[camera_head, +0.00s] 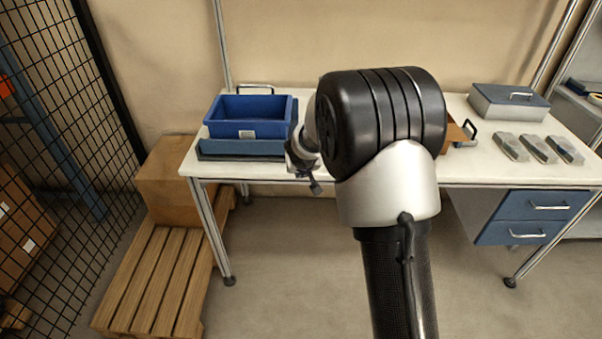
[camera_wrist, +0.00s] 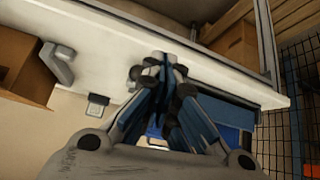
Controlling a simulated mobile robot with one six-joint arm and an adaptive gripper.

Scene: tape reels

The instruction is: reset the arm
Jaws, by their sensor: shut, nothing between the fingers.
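My gripper (camera_head: 314,186) hangs at the front edge of the white workbench (camera_head: 275,172), to the right of the blue bin. My own arm hides the middle of the bench in the head view. In the wrist view my gripper (camera_wrist: 162,62) has its fingertips together with nothing between them, in front of the bench edge (camera_wrist: 110,47). No tape reel can be made out for certain on the bench.
A blue bin (camera_head: 248,112) stands at the bench's left. A grey-blue case (camera_head: 508,103) and several small clear-topped boxes (camera_head: 538,149) are at the right. A cardboard box (camera_head: 170,182) and wooden pallet (camera_head: 152,275) are at the left, beside a mesh fence (camera_head: 75,120). Drawers (camera_head: 520,205) hang below.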

